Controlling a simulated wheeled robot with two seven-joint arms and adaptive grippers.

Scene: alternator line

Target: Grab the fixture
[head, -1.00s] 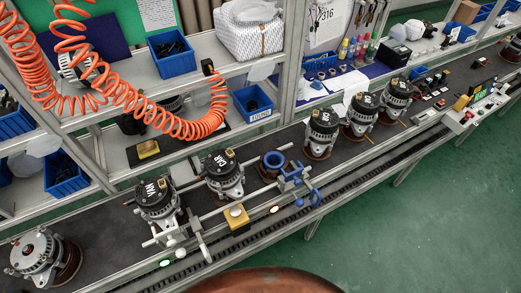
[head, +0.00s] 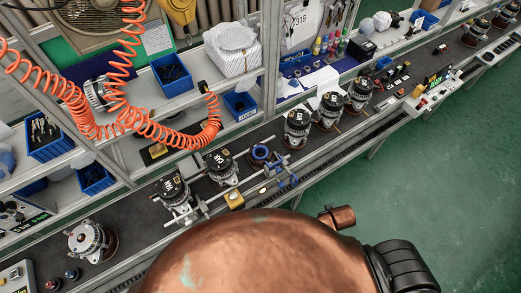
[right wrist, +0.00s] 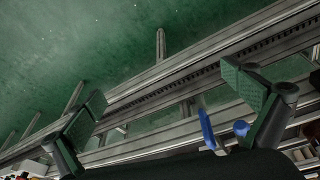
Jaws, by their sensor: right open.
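The blue fixture, a ring (head: 260,153) with a blue clamp (head: 286,179) beside it, sits on the conveyor line in the middle of the head view. Blue parts (right wrist: 208,130) also show at the bottom of the right wrist view, partly hidden by the gripper's dark body. My right gripper (right wrist: 165,86) is open, its two green-padded fingers wide apart. It is empty, with rails and green floor showing between the fingers. The blue parts lie between the finger bases in the picture; I see no contact. My left gripper is not in view.
Alternators stand left of the fixture (head: 172,190) and right of it (head: 297,122) on the belt. An orange coiled hose (head: 150,130) hangs before the shelves. The green floor (head: 440,180) at right is clear.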

